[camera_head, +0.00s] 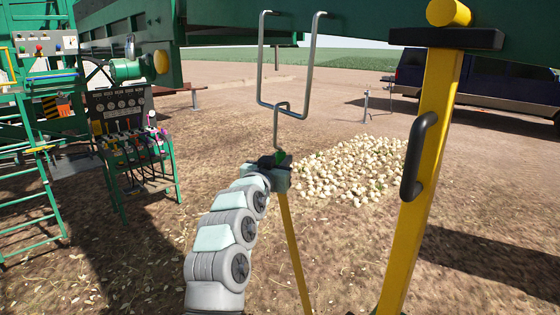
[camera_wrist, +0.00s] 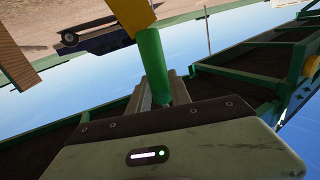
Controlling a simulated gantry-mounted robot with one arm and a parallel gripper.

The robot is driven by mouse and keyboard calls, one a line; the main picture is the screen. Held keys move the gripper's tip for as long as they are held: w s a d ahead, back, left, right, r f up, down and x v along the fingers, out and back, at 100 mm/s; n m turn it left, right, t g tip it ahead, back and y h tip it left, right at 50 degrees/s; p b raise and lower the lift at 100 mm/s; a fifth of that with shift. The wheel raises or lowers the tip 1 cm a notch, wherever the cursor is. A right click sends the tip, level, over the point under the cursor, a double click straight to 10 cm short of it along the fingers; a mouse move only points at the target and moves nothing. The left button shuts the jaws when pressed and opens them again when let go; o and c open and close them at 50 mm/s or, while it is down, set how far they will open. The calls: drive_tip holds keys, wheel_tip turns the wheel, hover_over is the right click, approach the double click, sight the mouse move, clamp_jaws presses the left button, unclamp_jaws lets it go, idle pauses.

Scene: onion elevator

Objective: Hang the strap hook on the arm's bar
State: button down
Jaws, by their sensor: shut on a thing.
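A grey metal U-shaped bar (camera_head: 290,112) hangs below the green beam. The grey strap hook (camera_head: 277,130) stands upright above my gripper (camera_head: 278,160), its curved top at the low cross-piece of the bar. The hook's curve overlaps the bar in the picture; I cannot tell for sure whether it rests on it. My gripper is shut on the green sleeve below the hook, and this green sleeve shows large in the wrist view (camera_wrist: 160,65). A yellow strap (camera_head: 293,235) hangs down from the sleeve; its end shows in the wrist view (camera_wrist: 133,15). The hook's tip is hidden there.
A yellow post (camera_head: 428,180) with a black handle (camera_head: 415,155) stands close on the right. A green control stand with levers (camera_head: 135,145) and a green ladder frame (camera_head: 30,190) are on the left. A pile of onions (camera_head: 345,170) lies on the ground behind.

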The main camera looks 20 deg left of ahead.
drive_tip(key=c, duration=1.1)
unclamp_jaws()
